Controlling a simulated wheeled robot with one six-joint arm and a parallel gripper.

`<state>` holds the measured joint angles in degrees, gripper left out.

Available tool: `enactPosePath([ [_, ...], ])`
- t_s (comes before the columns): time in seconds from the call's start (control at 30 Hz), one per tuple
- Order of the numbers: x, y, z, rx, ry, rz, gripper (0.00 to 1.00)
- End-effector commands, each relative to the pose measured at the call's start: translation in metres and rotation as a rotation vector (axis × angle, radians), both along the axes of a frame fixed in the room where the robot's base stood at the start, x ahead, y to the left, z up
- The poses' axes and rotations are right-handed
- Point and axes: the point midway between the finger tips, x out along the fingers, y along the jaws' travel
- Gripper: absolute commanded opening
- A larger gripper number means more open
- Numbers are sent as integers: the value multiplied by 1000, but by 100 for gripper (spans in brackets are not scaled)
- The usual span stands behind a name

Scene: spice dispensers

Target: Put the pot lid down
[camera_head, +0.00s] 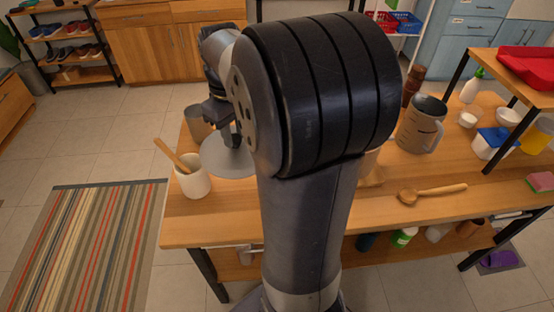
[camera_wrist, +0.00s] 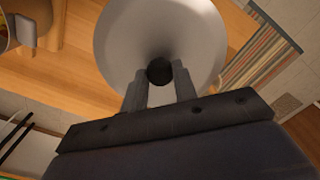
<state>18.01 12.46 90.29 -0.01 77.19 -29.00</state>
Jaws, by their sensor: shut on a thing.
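The pot lid is a round grey disc (camera_head: 222,160) at the left part of the wooden table in the head view. In the wrist view the pale lid (camera_wrist: 190,35) fills the upper middle, with a dark round knob (camera_wrist: 159,71) at its centre. My gripper (camera_wrist: 160,86) is shut on the knob, one finger on each side. In the head view my gripper (camera_head: 232,138) is above the lid, partly behind my arm. I cannot tell whether the lid touches the table. My arm hides part of the table's middle.
A white cup (camera_head: 194,183) with a wooden utensil stands just left of the lid. A brownish metal container (camera_head: 198,122) stands close behind it. A grey pitcher (camera_head: 421,125) and wooden spoon (camera_head: 432,193) are on the right. The table's front strip (camera_head: 215,228) is clear.

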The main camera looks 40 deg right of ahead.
Motion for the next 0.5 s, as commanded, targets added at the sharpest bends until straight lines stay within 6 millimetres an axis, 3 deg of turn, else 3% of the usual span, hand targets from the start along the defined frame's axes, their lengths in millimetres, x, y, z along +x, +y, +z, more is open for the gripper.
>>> enactPosePath([
  [0.13, -1, 0, -24, 2, 6, 0, 0],
  [0.5, -1, 1, -117, 2, 6, 0, 0],
])
